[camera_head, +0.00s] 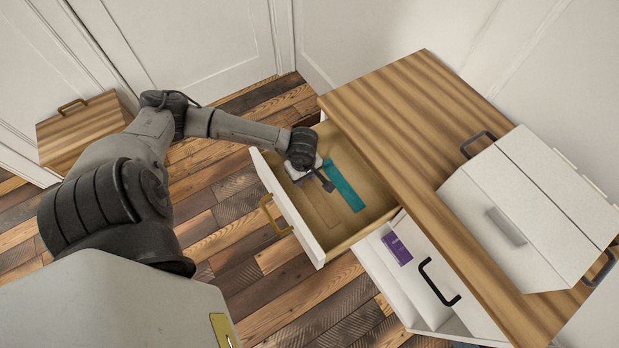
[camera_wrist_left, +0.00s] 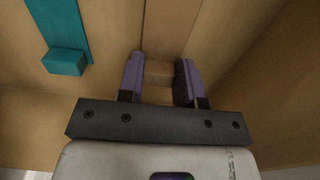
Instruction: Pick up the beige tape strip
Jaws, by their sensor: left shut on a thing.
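The beige tape strip (camera_wrist_left: 172,28) lies on the floor of the open upper drawer (camera_head: 291,214), nearly the same colour as the wood. In the head view its faint outline (camera_head: 325,209) shows just in front of the gripper. In the left wrist view a small raised beige block at its near end sits between the fingers. My left gripper (camera_wrist_left: 159,78) reaches down into the drawer and is shut on this block; it also shows in the head view (camera_head: 323,183). The strip appears to be still at the drawer floor. My right gripper is in neither view.
A teal strip (camera_head: 343,187) with a raised block lies beside the gripper in the drawer. Drawer walls stand close around. A lower open drawer (camera_head: 386,272) holds a purple item (camera_head: 397,249). A white box (camera_head: 520,218) stands on the wooden top (camera_head: 385,105).

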